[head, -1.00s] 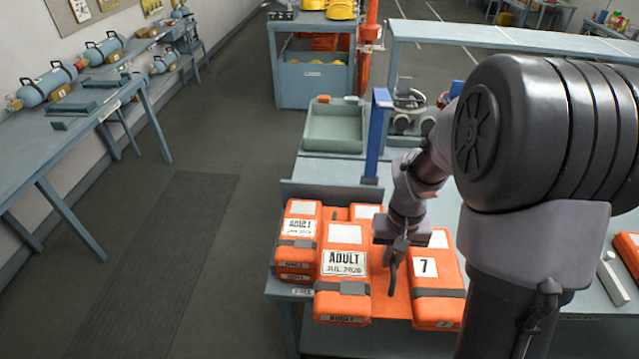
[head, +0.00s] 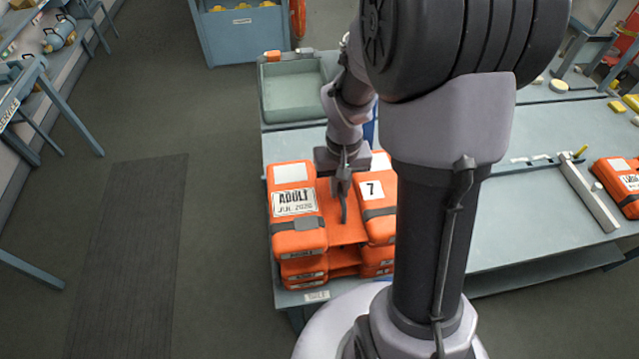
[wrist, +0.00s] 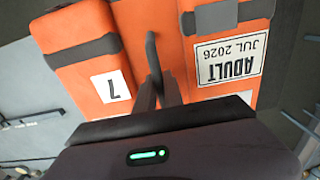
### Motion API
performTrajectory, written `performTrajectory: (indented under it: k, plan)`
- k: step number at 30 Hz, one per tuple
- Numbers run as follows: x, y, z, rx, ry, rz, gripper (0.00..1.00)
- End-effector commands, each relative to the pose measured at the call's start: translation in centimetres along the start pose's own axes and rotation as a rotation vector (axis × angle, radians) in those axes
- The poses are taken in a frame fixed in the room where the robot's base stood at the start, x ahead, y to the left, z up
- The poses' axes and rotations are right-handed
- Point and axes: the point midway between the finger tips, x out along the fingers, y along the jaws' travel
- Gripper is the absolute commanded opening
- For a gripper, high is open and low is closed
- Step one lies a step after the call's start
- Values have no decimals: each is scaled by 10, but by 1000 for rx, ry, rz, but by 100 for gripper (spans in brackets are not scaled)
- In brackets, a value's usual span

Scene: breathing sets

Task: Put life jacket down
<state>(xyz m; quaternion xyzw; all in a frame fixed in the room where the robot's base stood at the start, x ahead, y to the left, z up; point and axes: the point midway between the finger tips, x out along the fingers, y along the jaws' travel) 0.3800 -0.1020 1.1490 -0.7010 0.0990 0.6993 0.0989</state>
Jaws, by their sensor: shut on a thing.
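The life jacket (head: 286,240) is orange with two padded panels, one labelled "ADULT JUL 2026" and the other "7". In the wrist view, my gripper (wrist: 154,80) points at the strip, and the life jacket (wrist: 85,62) fills most of the picture upside down. More orange jackets (head: 303,268) show directly below the held one, stacked at the left end of the table. I cannot tell whether the held jacket touches them.
The blue-grey table (head: 500,235) has bare room right of my arm. A grey-green tray (head: 293,92) stands behind the stack. Another orange jacket (head: 617,184) lies at the far right, beside a pale bar (head: 588,196). Grey floor is open at left.

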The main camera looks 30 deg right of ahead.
Motion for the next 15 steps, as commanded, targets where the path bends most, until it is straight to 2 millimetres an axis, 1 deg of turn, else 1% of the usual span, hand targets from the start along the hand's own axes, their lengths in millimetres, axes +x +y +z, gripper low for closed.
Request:
performTrajectory:
  k: [1, 3, 4, 10, 15]
  plan:
    - [20, 3, 4, 2, -3, 0, 0]
    - [36, 6, 8, 1, -2, 0, 0]
    - [39, 7, 9, 1, -2, 0, 0]
    - [34, 7, 9, -1, -1, 0, 0]
    - [39, 7, 9, -1, -1, 0, 0]
